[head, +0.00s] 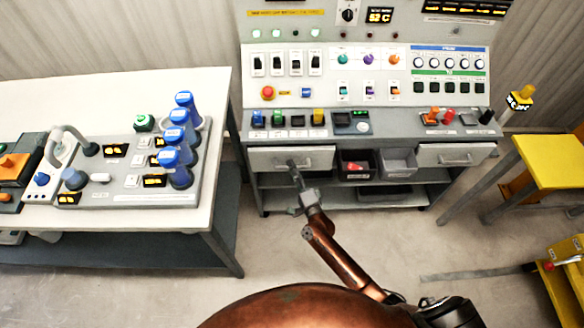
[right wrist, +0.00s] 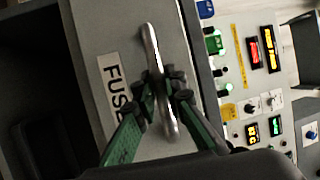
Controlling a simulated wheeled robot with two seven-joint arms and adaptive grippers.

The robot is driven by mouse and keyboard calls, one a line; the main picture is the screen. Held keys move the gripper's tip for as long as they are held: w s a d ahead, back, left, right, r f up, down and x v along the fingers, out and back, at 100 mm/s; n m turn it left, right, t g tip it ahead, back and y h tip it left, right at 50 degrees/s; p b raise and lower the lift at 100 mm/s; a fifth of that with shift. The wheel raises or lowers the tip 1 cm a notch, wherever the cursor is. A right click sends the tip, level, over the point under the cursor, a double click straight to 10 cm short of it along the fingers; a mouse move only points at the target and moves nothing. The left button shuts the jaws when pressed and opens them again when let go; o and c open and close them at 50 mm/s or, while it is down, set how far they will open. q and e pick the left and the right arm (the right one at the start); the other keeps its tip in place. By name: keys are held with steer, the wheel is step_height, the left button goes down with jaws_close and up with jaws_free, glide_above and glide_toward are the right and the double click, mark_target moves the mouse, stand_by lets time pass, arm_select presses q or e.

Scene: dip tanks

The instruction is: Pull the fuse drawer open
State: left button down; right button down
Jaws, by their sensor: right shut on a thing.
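The fuse drawer (head: 315,157) is the pale left drawer under the control console. Its front looks about flush with the console frame in the head view. In the right wrist view its grey front (right wrist: 102,28) carries a label (right wrist: 113,82) on which "FUS" is readable. A metal bar handle (right wrist: 153,50) runs across the front. My right gripper (head: 292,166) reaches the drawer from below, and its green fingers (right wrist: 166,88) are shut on the bar handle, one on each side. My left gripper is not in view.
Two small bins (head: 398,161) and another drawer (head: 458,154) lie right of the fuse drawer. A white bench (head: 215,100) with blue-capped bottles stands at left. A yellow table (head: 555,150) stands at right. The floor before the console is clear apart from my arm.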

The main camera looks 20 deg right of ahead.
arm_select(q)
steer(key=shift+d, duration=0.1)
arm_select(e)
steer(key=shift+s, duration=0.1)
stand_by(0.3)
